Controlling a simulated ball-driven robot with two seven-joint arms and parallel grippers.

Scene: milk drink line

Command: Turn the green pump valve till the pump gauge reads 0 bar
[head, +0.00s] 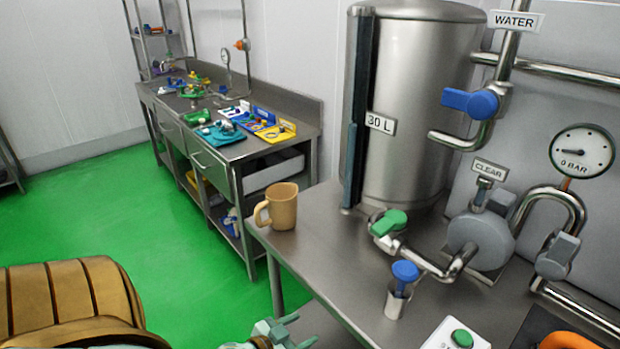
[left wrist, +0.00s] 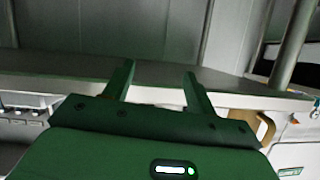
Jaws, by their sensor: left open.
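The green pump valve (head: 391,222) sits on the pipe at the foot of the steel tank, in the head view. Its pipe leads to the round grey pump (head: 481,240). The pump gauge (head: 582,151) stands at the upper right, and its face reads 0 BAR. My left gripper (head: 272,334) is at the bottom edge of the head view, in front of the steel bench and apart from the valve. In the left wrist view its two green fingers (left wrist: 158,88) stand apart with nothing between them. The valve is not clear in that view. My right gripper is not in view.
A brown mug (head: 279,206) stands at the bench's left corner. A blue-topped metal fitting (head: 403,272) and a green button box (head: 458,337) stand in front of the pump. A blue water valve (head: 471,102) is above. The front strip of bench (head: 330,262) is clear.

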